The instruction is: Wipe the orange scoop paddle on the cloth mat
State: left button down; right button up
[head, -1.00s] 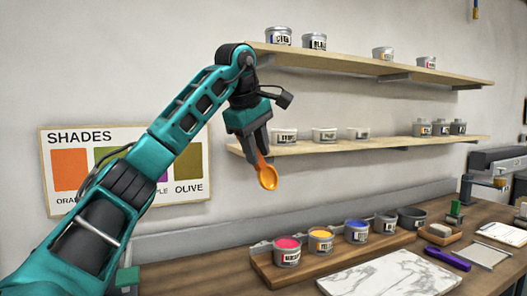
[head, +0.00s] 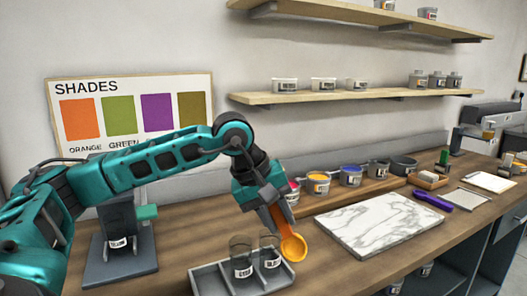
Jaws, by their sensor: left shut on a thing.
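My left gripper (head: 270,203) is shut on the orange scoop paddle (head: 293,246). The scoop hangs bowl-down from the fingers, above the front of the wooden bench and beside two dark glass jars. Its upper handle is hidden between the fingers. A flat pale grey rectangle (head: 460,200) lies on the bench at the right, well away from the scoop; it may be the cloth mat, but I cannot tell for sure. My right gripper is out of view.
A grey tray (head: 212,282) holds the dark jars (head: 242,264) just left of the scoop. A white marble slab (head: 385,222) lies right of it. Ink pots (head: 318,184) stand in a row behind. A purple tool (head: 432,201) lies between slab and grey rectangle.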

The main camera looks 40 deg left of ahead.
pick_arm(q)
jog(key=s+d+f+m+g+h, duration=0.1)
jog(key=s+d+f+m, duration=0.2)
jog(key=f, duration=0.9)
jog(key=s+d+f+m+g+h, duration=0.1)
jog(key=s+d+f+m+g, duration=0.1)
jog(key=d+f+m, duration=0.5)
jog(key=s+d+f, duration=0.1)
jog(key=d+f, duration=0.4)
jog(key=shift+s+f+h, duration=0.15)
jog(key=shift+f+h, duration=0.15)
jog(key=shift+f, duration=0.05)
jog(key=shift+a, duration=0.2)
